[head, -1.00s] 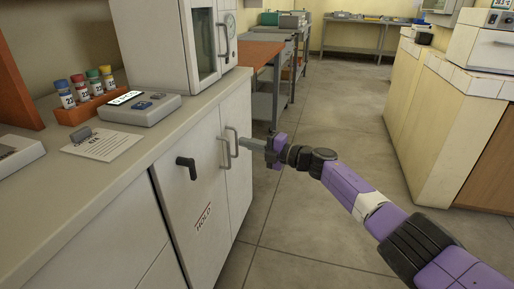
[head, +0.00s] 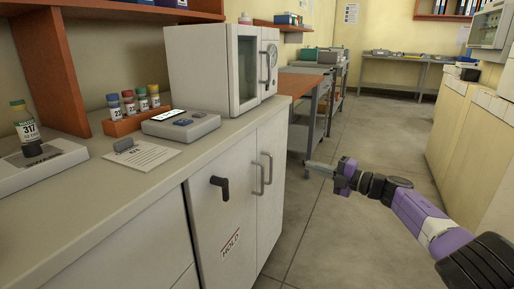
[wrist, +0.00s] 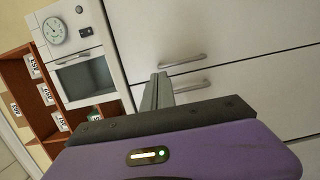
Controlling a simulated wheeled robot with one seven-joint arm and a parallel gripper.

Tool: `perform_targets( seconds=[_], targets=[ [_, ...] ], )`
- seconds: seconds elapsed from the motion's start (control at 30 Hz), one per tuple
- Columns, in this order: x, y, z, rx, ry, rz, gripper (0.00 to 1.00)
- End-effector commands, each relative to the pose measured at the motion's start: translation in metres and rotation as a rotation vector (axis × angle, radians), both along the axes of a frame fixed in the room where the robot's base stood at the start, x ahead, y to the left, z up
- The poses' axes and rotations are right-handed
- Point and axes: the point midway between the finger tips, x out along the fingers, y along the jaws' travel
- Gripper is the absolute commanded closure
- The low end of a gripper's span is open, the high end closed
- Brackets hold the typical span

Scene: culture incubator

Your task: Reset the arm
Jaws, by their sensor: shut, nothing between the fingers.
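My gripper (head: 322,167) is at the end of my purple arm, over the aisle floor to the right of the white cabinet (head: 222,238). Its fingers are together and empty, pointing left toward the cabinet. In the wrist view the shut fingers (wrist: 157,90) point toward the cabinet doors and their two silver handles (wrist: 181,65). In the head view a gap shows between the fingertips and the door handles (head: 263,176). The cabinet doors are closed.
The white incubator (head: 222,68) stands on the counter (head: 75,215). A grey device (head: 181,124), an orange vial rack (head: 135,121) and a paper sheet (head: 143,157) lie nearby. A bottle (head: 25,128) stands at left. The aisle floor (head: 330,235) is clear.

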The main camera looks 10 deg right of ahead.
Motion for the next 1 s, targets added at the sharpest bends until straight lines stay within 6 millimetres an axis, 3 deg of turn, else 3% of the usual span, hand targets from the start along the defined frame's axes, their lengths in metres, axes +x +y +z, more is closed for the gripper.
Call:
perform_targets(
  seconds=[0.07,0.17,0.23,0.37,0.57,0.7,1.0],
  targets=[
    [0.006,-0.005,0.002,0.012,0.005,-0.031,1.0],
    [0.016,0.004,0.03,0.047,-0.034,-0.049,1.0],
    [0.021,0.014,0.051,0.091,-0.066,-0.054,1.0],
    [0.019,0.045,0.059,0.217,-0.094,-0.056,1.0],
    [-0.005,0.099,0.046,0.455,-0.088,-0.05,1.0],
    [-0.034,0.13,0.029,0.64,-0.057,-0.056,1.0],
    [-0.116,0.164,-0.016,0.994,0.042,-0.109,1.0]
  ],
)
